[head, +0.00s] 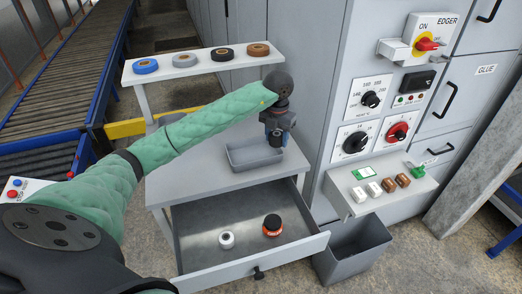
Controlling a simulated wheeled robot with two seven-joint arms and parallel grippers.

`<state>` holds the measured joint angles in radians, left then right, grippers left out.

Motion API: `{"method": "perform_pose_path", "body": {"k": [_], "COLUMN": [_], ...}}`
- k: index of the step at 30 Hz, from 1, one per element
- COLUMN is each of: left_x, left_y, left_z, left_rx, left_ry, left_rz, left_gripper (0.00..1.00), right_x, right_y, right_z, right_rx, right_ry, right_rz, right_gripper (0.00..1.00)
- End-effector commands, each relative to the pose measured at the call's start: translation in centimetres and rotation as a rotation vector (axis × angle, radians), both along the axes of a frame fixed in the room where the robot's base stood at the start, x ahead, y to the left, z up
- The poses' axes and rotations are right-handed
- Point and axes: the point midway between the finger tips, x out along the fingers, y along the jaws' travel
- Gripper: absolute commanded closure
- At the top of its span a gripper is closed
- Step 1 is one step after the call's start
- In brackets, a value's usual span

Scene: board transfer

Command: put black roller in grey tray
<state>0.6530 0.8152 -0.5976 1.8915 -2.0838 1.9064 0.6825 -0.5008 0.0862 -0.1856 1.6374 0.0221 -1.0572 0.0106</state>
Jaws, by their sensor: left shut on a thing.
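The grey tray (240,163) sits on the grey tabletop, above the open drawer. My left arm, in a green sleeve, reaches across to it from the left. My left gripper (277,131) points down at the right end of the tray and is shut on a small dark thing that looks like the black roller (277,141). The roller is over or just inside the tray's right part; I cannot tell whether it touches the bottom. The gripper hides much of it. My right gripper is not in view.
The open drawer (200,249) holds a white roll (226,239) and an orange-and-black roll (272,226). A raised shelf (200,66) carries several tape rolls. A control panel (371,100) and a grey bin (350,250) stand to the right. A roller conveyor (75,60) runs at the left.

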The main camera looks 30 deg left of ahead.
Motion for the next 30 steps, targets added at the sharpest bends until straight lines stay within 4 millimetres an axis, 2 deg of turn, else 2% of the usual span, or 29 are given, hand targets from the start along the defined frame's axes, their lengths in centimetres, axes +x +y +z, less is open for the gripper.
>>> {"method": "perform_pose_path", "body": {"k": [4, 10, 24, 30], "left_x": [-0.1, -0.3, -1.2, -1.5], "left_y": [0.1, 1.0, 8.3, 10.9], "left_z": [0.0, -0.4, -4.7, -6.3], "left_rx": [0.005, 0.008, 0.008, 0.007], "left_ry": [0.008, 0.012, 0.013, 0.011], "left_rz": [0.057, 0.096, 0.096, 0.095], "left_gripper": [0.79, 0.79, 0.79, 0.79], "right_x": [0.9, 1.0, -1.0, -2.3], "right_y": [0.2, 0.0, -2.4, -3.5], "right_z": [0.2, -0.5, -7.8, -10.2], "right_rx": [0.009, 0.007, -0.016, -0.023], "right_ry": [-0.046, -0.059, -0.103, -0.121], "right_rz": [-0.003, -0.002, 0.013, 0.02], "right_gripper": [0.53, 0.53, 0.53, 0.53]}}
